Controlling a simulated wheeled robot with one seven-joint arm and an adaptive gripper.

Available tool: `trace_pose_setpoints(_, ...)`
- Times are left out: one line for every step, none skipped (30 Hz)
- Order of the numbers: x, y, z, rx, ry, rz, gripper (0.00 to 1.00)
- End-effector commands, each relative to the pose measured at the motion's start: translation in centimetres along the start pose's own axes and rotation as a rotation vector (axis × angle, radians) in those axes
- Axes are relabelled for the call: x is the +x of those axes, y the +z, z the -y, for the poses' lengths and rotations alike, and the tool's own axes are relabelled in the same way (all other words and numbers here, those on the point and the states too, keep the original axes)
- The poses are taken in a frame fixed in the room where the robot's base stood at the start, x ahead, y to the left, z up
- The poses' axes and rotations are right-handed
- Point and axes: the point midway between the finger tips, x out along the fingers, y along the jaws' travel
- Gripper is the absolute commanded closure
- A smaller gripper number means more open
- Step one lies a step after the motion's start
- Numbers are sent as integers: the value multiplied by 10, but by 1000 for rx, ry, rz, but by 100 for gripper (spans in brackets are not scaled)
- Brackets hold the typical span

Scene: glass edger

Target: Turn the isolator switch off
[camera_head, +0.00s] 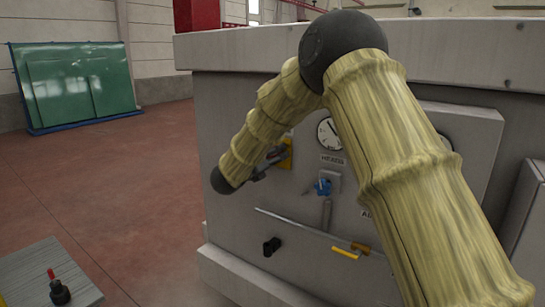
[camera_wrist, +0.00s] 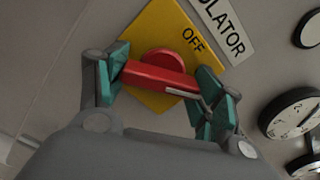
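The isolator switch has a red bar handle (camera_wrist: 160,78) on a yellow square plate (camera_wrist: 150,33) in the wrist view. The printed word OFF (camera_wrist: 193,39) is beside the upper right edge of its round red hub. The handle lies across the plate, tilted slightly down to the right. My gripper (camera_wrist: 163,90) has its teal fingers spread, one at each end of the handle; I cannot tell whether both press on it. In the head view my gripper (camera_head: 268,163) is at the yellow plate (camera_head: 287,155), and it hides most of the switch.
Round gauges (camera_head: 329,133) are right of the switch. A blue valve handle (camera_head: 322,187), a yellow-handled lever (camera_head: 346,252) and a black knob (camera_head: 271,246) are lower on the panel. The red floor between is clear.

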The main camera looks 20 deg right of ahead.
Motion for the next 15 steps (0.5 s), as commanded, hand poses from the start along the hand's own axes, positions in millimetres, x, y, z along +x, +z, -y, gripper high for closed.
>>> trace_pose_setpoints(0,0,0,0,0,0,57)
trace_pose_setpoints(0,0,0,0,0,0,57)
trace_pose_setpoints(0,0,0,0,1,0,57)
trace_pose_setpoints(0,0,0,-1,1,0,57)
trace_pose_setpoints(0,0,0,-2,1,0,57)
trace_pose_setpoints(0,0,0,-5,1,0,57)
trace_pose_setpoints(0,0,0,-9,1,0,57)
trace_pose_setpoints(0,-1,-1,-13,1,0,57)
trace_pose_setpoints(0,-1,-1,-21,1,0,57)
trace_pose_setpoints(0,-1,-1,-28,1,0,57)
trace_pose_setpoints(0,-2,-1,-38,1,0,57)
trace_pose_setpoints(0,-2,-1,-53,1,0,57)
trace_pose_setpoints(0,-3,-1,-67,1,0,57)
trace_pose_setpoints(0,-3,-2,-81,1,0,57)
trace_pose_setpoints(0,-4,-2,-105,1,0,57)
